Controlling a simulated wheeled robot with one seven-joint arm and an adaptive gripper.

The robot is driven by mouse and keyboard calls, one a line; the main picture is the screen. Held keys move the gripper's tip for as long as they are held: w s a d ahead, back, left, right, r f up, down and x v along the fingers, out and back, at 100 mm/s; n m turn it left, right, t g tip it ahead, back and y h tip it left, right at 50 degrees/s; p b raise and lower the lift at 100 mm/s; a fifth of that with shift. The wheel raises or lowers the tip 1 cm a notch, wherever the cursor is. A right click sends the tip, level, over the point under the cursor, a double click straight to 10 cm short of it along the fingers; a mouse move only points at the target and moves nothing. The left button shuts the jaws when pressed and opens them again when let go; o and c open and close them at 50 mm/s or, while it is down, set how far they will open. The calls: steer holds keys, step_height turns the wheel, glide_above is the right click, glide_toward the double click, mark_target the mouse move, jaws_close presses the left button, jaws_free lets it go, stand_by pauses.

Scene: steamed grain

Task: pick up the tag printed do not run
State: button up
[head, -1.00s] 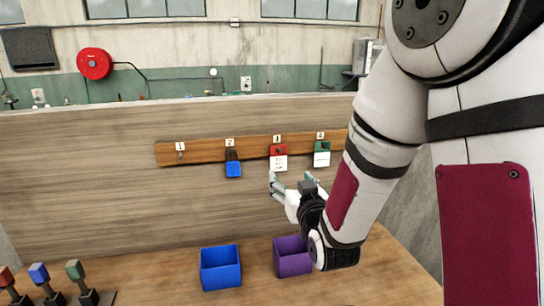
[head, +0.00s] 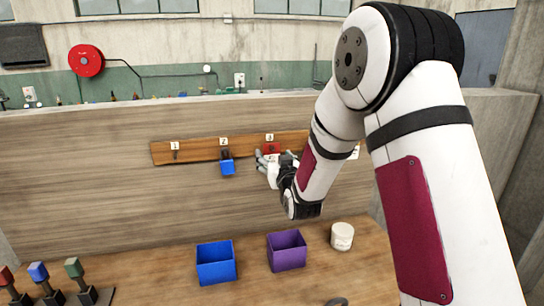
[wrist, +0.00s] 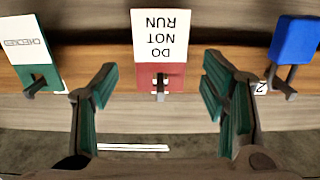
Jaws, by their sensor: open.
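The tag printed DO NOT RUN (wrist: 161,37) is white above a red part and appears upside down in the wrist view. It hangs on a hook of the wooden rail (wrist: 182,103). My gripper (wrist: 158,95) is open, with its green-padded fingers on either side of the tag and apart from it. In the head view my gripper (head: 270,160) is at the number 3 place, where the red top of the tag (head: 271,148) shows.
A blue tag (head: 227,167) hangs at number 2. A green-and-white tag (wrist: 37,50) printed CHECKED hangs on the other side. Below stand a blue bin (head: 216,272), a purple bin (head: 287,259) and a white cup (head: 342,236). Coloured stamps (head: 75,275) stand at left.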

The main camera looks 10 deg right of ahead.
steer(key=shift+w, duration=1.05)
steer(key=c, duration=0.9)
steer(key=shift+r, duration=0.15)
